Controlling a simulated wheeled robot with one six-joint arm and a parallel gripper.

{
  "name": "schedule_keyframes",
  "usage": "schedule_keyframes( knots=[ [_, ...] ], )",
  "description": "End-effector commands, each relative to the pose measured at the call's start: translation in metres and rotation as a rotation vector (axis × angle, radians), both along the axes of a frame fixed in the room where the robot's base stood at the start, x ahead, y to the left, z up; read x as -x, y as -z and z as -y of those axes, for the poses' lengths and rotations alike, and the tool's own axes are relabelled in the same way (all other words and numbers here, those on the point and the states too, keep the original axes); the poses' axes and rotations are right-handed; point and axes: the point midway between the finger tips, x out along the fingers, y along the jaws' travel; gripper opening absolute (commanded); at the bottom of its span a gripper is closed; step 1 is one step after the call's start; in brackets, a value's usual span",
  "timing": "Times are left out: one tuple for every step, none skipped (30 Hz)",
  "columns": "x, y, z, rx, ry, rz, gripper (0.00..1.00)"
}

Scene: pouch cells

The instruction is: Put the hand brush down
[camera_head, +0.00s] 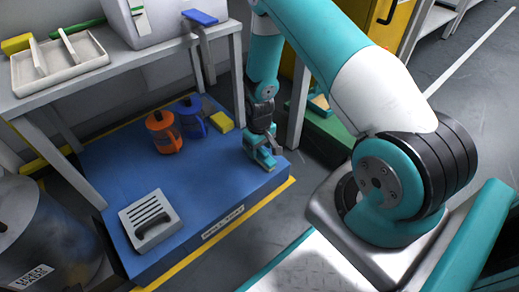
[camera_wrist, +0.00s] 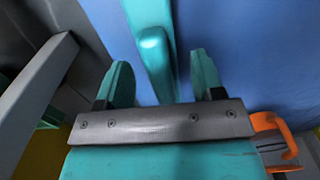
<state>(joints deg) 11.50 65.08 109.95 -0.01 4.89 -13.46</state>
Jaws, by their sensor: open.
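My gripper (camera_wrist: 162,76) is open, with one finger on each side of a teal handle, which looks like the hand brush (camera_wrist: 154,48). Gaps show between the handle and both fingers in the wrist view. The brush appears to lie on the blue platform (camera_wrist: 245,45); its lower part is hidden by the gripper. In the head view my gripper (camera_head: 262,152) is low over the right end of the blue platform (camera_head: 225,180). There the brush is hard to tell from the teal fingers.
An orange jug (camera_head: 164,132), a blue jug (camera_head: 190,117) and a yellow block (camera_head: 221,122) stand behind left of my gripper. A grey slotted box (camera_head: 168,208) sits at the front left. A bench leg (camera_head: 299,108) is close on the right. The platform's middle is clear.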

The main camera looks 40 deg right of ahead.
Motion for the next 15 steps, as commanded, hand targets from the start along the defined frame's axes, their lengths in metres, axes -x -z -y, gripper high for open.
schedule_keyframes(
  knots=[
    [0.000,-0.022,0.000,0.000,0.000,0.001,0.61],
    [0.000,-0.029,0.000,0.000,0.000,0.001,0.61],
    [0.000,-0.038,0.000,0.000,0.000,0.001,0.61],
    [0.000,-0.045,0.000,0.000,0.000,0.000,0.61],
    [0.000,-0.051,0.000,0.000,0.000,0.000,0.61],
    [0.000,-0.058,0.000,0.000,0.000,0.000,0.61],
    [0.000,-0.064,0.000,0.000,0.000,0.000,0.61],
    [0.000,-0.069,0.000,0.000,0.000,0.000,0.61],
    [0.000,-0.074,0.000,0.000,0.000,0.000,0.61],
    [0.000,-0.077,0.000,0.000,0.000,0.000,0.61],
    [0.000,-0.080,0.000,0.000,0.000,-0.001,0.61],
    [0.000,-0.084,0.000,0.000,0.000,-0.001,0.61],
    [0.000,-0.086,0.000,0.000,0.000,-0.001,0.61],
    [0.000,-0.088,0.000,-0.001,0.000,0.000,0.61],
    [-0.001,-0.092,-0.002,-0.003,-0.002,0.002,0.61]
  ],
)
